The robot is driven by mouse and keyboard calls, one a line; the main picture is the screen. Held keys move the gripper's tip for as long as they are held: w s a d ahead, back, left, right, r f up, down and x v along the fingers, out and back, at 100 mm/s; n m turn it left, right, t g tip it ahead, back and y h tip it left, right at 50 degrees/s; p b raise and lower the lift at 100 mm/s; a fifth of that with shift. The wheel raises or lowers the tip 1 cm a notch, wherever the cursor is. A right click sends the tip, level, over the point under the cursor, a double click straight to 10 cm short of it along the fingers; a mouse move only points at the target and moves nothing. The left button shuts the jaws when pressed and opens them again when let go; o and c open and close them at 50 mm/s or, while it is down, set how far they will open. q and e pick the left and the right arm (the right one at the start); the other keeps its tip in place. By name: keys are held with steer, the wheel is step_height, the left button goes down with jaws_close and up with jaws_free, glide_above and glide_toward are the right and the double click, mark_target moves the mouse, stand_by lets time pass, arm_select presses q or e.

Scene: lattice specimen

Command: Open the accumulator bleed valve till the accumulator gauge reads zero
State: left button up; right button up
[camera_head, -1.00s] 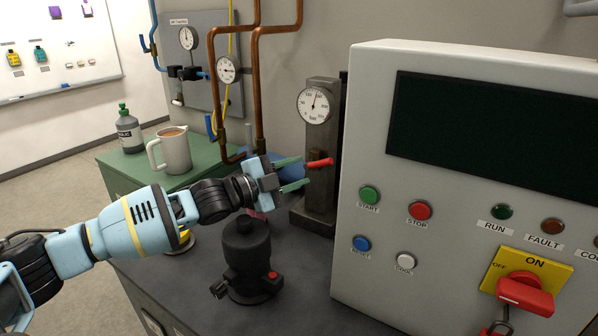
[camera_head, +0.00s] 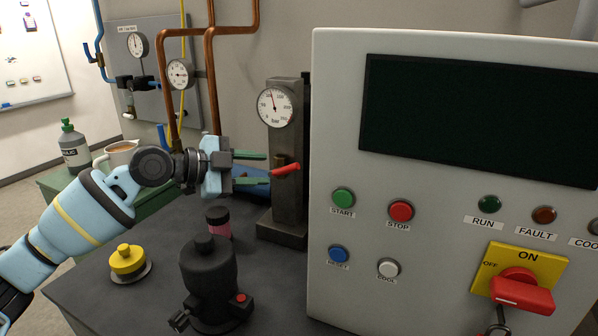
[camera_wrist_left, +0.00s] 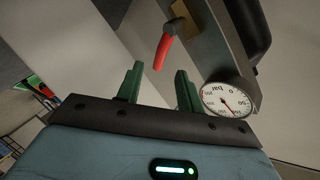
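The accumulator gauge (camera_head: 277,107) is a round white dial on a dark upright block (camera_head: 288,215); its needle points roughly upward, well off the low end, but the exact value is too small to read. The bleed valve's red lever (camera_head: 286,169) sticks out below the gauge, pointing right. My left gripper (camera_head: 268,168) is open, its green fingers just left of the lever. In the left wrist view the red lever (camera_wrist_left: 163,52) lies beyond the gap between the open fingers (camera_wrist_left: 158,86), apparently not held. The gauge (camera_wrist_left: 228,98) shows upside down there. My right gripper is out of view.
A large grey control cabinet (camera_head: 340,275) stands close right of the block. A black device (camera_head: 208,280), a pink-labelled jar (camera_head: 218,222) and a yellow button (camera_head: 127,260) stand on the dark bench below my arm. Copper pipes (camera_head: 211,80) run behind.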

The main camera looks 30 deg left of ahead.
mark_target(284, 168)
arm_select(q)
steer(key=p+x, duration=0.1)
steer(key=x, duration=0.5)
steer(key=shift+r, duration=0.15)
steer(key=shift+p+x, duration=0.3)
steer(key=shift+x, duration=0.65)
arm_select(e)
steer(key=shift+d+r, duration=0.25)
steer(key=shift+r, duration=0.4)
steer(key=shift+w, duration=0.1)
arm_select(q)
jaws_close()
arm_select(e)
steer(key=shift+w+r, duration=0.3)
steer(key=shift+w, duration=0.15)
